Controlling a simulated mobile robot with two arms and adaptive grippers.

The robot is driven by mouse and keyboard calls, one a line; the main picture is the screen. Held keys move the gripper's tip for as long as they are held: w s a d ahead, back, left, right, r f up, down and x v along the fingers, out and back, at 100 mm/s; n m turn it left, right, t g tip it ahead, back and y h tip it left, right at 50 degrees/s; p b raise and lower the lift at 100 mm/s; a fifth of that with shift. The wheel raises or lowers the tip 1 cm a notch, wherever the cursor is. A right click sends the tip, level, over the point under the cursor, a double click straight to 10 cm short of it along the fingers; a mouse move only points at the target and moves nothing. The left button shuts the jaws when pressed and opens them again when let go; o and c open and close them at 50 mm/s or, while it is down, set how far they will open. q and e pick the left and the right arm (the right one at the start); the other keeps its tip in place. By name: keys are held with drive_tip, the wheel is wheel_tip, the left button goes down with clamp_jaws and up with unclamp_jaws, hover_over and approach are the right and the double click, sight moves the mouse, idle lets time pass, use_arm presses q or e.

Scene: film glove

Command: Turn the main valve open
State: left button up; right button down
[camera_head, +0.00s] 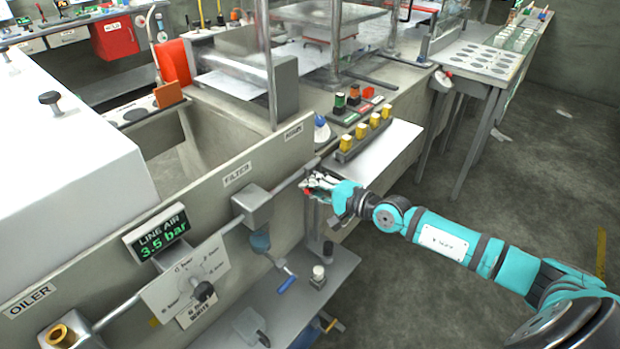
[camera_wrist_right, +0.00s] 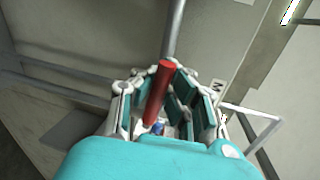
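The main valve's red handle (camera_wrist_right: 158,95) stands between the fingers of my right gripper (camera_wrist_right: 163,98) in the right wrist view. The fingers look spread on both sides of the handle; I cannot tell whether they touch it. In the head view my right gripper (camera_head: 322,186) is at the right end of the grey air pipe (camera_head: 292,183), below the "MAIN" label (camera_head: 293,132). Only a little red of the handle shows there; my fingers hide most of the valve. My left gripper is not in view.
A display (camera_head: 157,230) reads "LINE AIR 3.5 bar". A grey filter block (camera_head: 252,206) sits on the pipe, with a blue-handled lever (camera_head: 285,284) below. A dial plate (camera_head: 186,276) is at lower left. A rack with yellow blocks (camera_head: 362,132) stands just behind my gripper.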

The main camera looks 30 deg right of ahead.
drive_tip(key=shift+s+f+n+p, duration=0.1)
drive_tip(key=shift+f+n+p, duration=0.3)
drive_tip(key=shift+f+n, duration=0.15)
drive_tip(key=shift+f, duration=0.1)
drive_tip(key=c, duration=1.4)
unclamp_jaws()
drive_tip(key=shift+s+d+r+h, duration=0.15)
drive_tip(key=shift+s+r+h, duration=0.05)
drive_tip(key=shift+h, duration=0.1)
drive_tip(key=shift+o, duration=0.6)
drive_tip(key=shift+w, duration=0.1)
drive_tip(key=shift+r, duration=0.1)
drive_tip(key=v, duration=1.2)
